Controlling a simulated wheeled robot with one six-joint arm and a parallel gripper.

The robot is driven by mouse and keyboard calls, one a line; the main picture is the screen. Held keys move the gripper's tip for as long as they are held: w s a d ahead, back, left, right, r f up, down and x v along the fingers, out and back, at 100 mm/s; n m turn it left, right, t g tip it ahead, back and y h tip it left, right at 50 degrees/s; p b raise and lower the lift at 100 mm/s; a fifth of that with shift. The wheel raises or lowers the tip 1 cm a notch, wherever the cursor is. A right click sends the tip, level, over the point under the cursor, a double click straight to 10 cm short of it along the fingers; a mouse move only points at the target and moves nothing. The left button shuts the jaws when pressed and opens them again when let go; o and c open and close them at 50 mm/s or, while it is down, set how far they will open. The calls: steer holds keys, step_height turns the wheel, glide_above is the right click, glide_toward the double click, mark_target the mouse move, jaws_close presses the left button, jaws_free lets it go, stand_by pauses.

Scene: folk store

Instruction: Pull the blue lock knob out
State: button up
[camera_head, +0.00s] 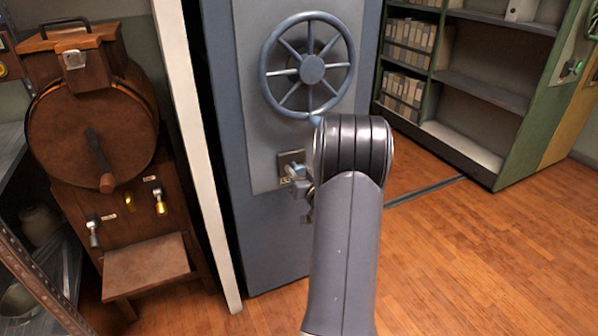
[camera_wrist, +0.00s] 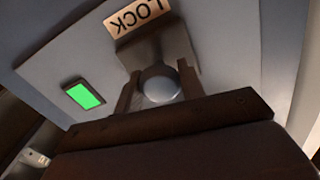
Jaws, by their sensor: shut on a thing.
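The lock knob (camera_wrist: 160,86) shows in the wrist view as a rounded grey-blue end on a mount under a LOCK label (camera_wrist: 138,17), which appears upside down. My gripper (camera_wrist: 157,88) is shut on the knob, with one brown finger on each side of it. In the head view, my gripper (camera_head: 298,180) is at the small plate (camera_head: 291,158) on the blue-grey safe door, below the spoked wheel. My arm hides part of the door there, and the knob is too small to make out clearly in that view.
The spoked wheel (camera_head: 312,69) sits on the door just above my arm. A green-lit panel (camera_wrist: 83,95) is beside the lock in the wrist view. A wooden drum machine (camera_head: 92,130) stands left, shelves (camera_head: 490,95) right. The wooden floor (camera_head: 480,260) at right is clear.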

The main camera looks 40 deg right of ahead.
mark_target(301, 173)
steer(key=shift+v, duration=1.7)
jaws_close()
steer(key=o, duration=1.3)
jaws_free()
steer(key=shift+s, duration=0.1)
steer(key=p+v, duration=0.1)
steer(key=v, duration=0.9)
steer(key=shift+s+a, duration=0.15)
steer(key=shift+s, duration=0.15)
steer(key=b+x, duration=0.1)
steer(key=x, duration=1.3)
